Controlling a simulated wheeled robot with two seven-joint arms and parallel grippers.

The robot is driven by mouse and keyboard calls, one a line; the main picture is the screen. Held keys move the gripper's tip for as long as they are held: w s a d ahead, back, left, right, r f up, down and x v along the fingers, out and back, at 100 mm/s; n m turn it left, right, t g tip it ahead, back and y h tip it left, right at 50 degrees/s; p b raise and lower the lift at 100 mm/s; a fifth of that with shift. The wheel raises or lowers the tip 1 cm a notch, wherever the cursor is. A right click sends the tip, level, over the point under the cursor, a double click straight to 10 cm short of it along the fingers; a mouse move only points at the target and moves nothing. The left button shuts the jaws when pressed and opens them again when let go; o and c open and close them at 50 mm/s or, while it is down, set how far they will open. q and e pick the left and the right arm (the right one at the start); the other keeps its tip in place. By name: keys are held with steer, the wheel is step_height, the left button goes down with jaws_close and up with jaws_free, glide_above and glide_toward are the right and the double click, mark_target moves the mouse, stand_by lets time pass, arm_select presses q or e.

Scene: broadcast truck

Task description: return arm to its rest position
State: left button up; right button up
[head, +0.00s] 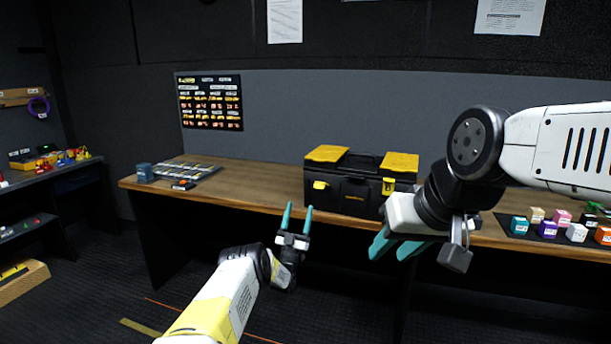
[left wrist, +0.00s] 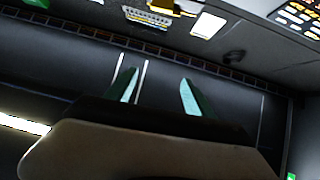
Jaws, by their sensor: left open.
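My left arm reaches in from the lower left of the head view. Its gripper (head: 298,207) is open and empty, with teal fingers apart and pointing up, in front of the desk's front edge. The left wrist view shows the same two fingers (left wrist: 158,92) apart with nothing between them. My right arm comes in from the right edge of the head view, bent at a dark joint. Its gripper (head: 388,256) hangs low in front of the desk, its teal fingers apart and nothing seen between them.
A wooden desk (head: 255,193) spans the back. It holds a black and yellow toolbox (head: 345,189), close behind the grippers. Several small coloured cubes (head: 548,229) sit on a dark mat at right. A shelf unit (head: 62,176) stands at far left. Floor between shelf and desk looks open.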

arm_select(q)
steer(key=w+a+r+g+y, duration=0.15)
steer(key=w+r, duration=0.35)
steer(key=r, duration=0.5)
steer(key=w+r+g+y, duration=0.2)
steer(key=w+r+g, duration=0.15)
steer(key=r, duration=0.55)
steer(key=s+a+r+n+g+y, duration=0.25)
steer(key=s+a+r+g, duration=0.2)
steer(key=s+r, duration=0.5)
steer(key=s+a+r+g+y, duration=0.1)
steer(key=s+a+g, duration=0.15)
steer(key=s, duration=0.75)
steer(key=s+a+r+g+y, duration=0.1)
steer(key=s+a+g, duration=0.15)
steer(key=s, duration=0.75)
steer(key=s+f+g, duration=0.3)
steer(key=s+f, duration=0.2)
steer(key=s, duration=1)
steer(key=s+f+n+g, duration=0.1)
steer(key=s+f+g, duration=0.2)
steer(key=s, duration=1.2)
step_height(320, 180, down, 2)
steer(key=shift+a+f, duration=0.15)
steer(key=shift+a, duration=0.3)
steer(key=shift+w, duration=0.1)
